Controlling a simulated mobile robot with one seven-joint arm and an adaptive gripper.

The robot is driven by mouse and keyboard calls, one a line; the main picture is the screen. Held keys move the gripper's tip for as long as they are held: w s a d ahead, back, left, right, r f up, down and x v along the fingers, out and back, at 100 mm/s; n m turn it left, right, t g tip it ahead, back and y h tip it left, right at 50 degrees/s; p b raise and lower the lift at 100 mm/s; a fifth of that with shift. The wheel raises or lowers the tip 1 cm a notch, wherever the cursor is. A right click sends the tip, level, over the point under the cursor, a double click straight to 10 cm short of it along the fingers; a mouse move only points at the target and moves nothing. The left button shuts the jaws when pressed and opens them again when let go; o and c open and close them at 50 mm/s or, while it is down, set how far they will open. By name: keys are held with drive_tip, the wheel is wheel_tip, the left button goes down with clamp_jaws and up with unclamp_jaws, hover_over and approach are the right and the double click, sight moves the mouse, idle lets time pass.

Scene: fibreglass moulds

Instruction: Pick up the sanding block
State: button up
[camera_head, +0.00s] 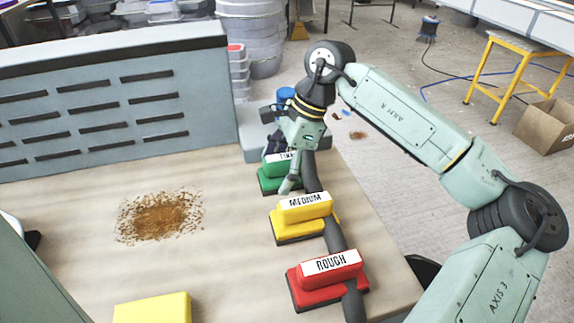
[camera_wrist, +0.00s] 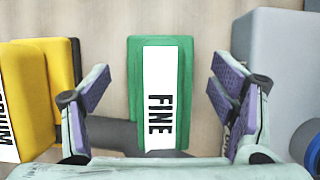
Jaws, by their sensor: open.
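Three sanding blocks lie in a row on the table. The green one (camera_head: 272,178), labelled FINE, is farthest back and shows in the middle of the wrist view (camera_wrist: 136,75). The yellow one (camera_head: 287,222), labelled MEDIUM, lies in front of it and shows at the left of the wrist view (camera_wrist: 61,65). The red one (camera_head: 320,284), labelled ROUGH, is nearest. My gripper (camera_head: 287,170) is open and empty at the green block. In the wrist view its fingers (camera_wrist: 160,88) stand apart on either side of that block, with gaps on both sides. The gripper partly hides the green block in the head view.
A dark grey hose (camera_head: 337,238) runs along the row beneath the blocks. A grey object (camera_wrist: 272,65) stands right of the green block in the wrist view. A slotted grey panel (camera_head: 110,105) closes the table's back. Brown debris (camera_head: 160,215) lies on the open tabletop at left.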

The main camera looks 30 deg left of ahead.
drive_tip(key=shift+s+a+f, duration=0.1)
drive_tip(key=shift+f, duration=0.25)
drive_tip(key=shift+c, duration=0.3)
drive_tip(key=c, duration=1.3)
wheel_tip(320, 180, up, 10)
drive_tip(key=shift+r+b, duration=0.1)
drive_tip(key=shift+b, duration=1.1)
drive_tip(key=o, duration=0.8)
drive_tip(key=shift+c, duration=0.2)
drive_tip(key=c, duration=0.5)
